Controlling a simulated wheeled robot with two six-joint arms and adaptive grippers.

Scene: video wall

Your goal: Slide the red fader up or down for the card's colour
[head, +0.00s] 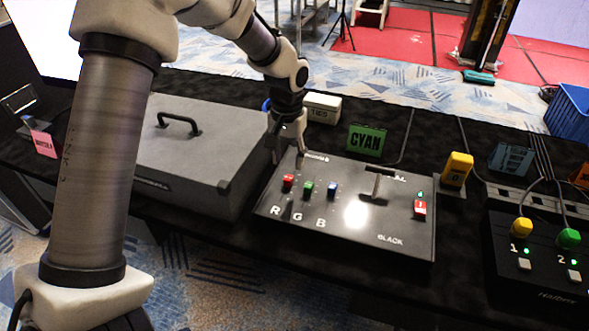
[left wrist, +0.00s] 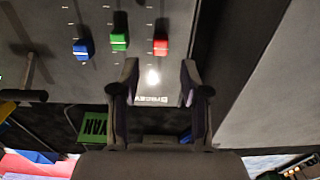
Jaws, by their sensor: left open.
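The black mixer panel (head: 385,220) lies on the dark table with faders above the letters R, G and B. The red fader (head: 288,181) is the leftmost knob, beside the green fader (head: 308,187) and the blue fader (head: 333,190). A green card (head: 366,140) with the black word CYAN stands behind the panel. My left gripper (head: 289,158) is open and empty over the panel's back left edge, behind the red fader. In the left wrist view the red fader (left wrist: 160,46) shows beyond and between the open fingertips, apart from them. My right gripper is out of view.
A grey case (head: 200,150) with a black handle stands left of the panel. The panel also bears a black lever (head: 377,185) and a red switch (head: 420,208). A white TIES box (head: 322,108) and a yellow block (head: 457,169) stand nearby. A button box (head: 540,262) is at the right.

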